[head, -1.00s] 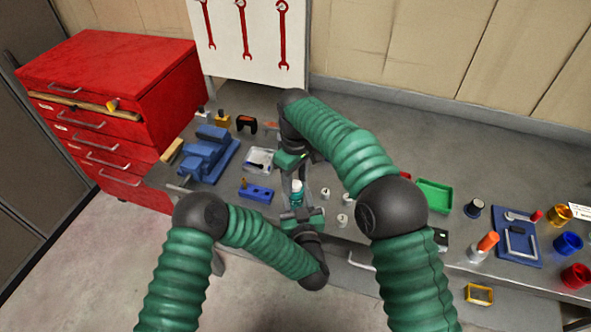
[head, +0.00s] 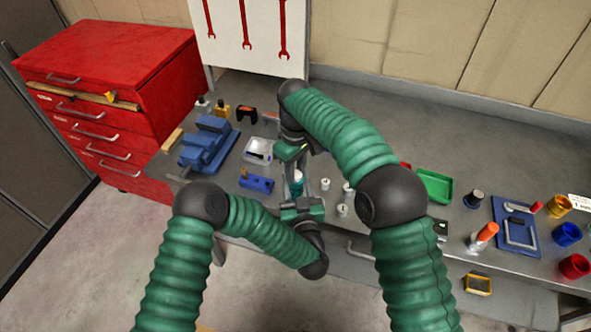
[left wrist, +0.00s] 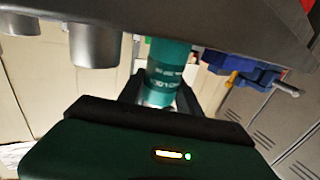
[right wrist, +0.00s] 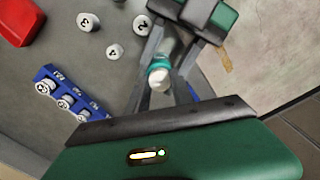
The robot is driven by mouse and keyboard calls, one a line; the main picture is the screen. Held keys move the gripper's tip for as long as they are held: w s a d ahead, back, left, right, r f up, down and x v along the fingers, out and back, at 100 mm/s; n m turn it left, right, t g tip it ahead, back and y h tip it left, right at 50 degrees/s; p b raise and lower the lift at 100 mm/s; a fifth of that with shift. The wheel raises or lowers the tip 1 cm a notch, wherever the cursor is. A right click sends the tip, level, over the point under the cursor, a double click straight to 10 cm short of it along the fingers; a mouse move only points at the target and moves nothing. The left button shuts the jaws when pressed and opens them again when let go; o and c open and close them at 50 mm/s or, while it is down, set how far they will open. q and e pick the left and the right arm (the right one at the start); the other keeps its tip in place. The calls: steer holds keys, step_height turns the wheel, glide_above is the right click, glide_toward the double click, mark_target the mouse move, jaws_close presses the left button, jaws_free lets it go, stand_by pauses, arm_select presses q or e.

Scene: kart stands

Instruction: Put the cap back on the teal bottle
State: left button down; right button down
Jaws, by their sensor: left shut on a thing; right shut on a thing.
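The teal bottle (head: 298,179) stands upright at the bench's front edge, partly hidden by both grippers. In the left wrist view (left wrist: 167,60) it is between the fingers of my left gripper (left wrist: 160,97), which is shut on it from the front. My right gripper (right wrist: 162,85) comes from above and is shut on the white cap (right wrist: 158,79). The cap is in line with the top of the teal bottle (right wrist: 157,62). I cannot tell whether it is seated or just above the bottle. My left gripper also shows in the head view (head: 301,207).
White numbered pieces (right wrist: 115,51) stand close to the bottle. A blue block (head: 257,183), a clear tray (head: 260,150) and a blue vise (head: 207,145) are to the left. A green tray (head: 435,187) is to the right. The bench behind is mostly free.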

steer(key=c, duration=1)
jaws_free()
steer(key=shift+c, duration=0.2)
step_height(320, 180, up, 12)
steer(key=shift+w, duration=0.15)
arm_select(q)
steer(key=c, duration=0.7)
jaws_free()
steer(key=shift+c, duration=0.2)
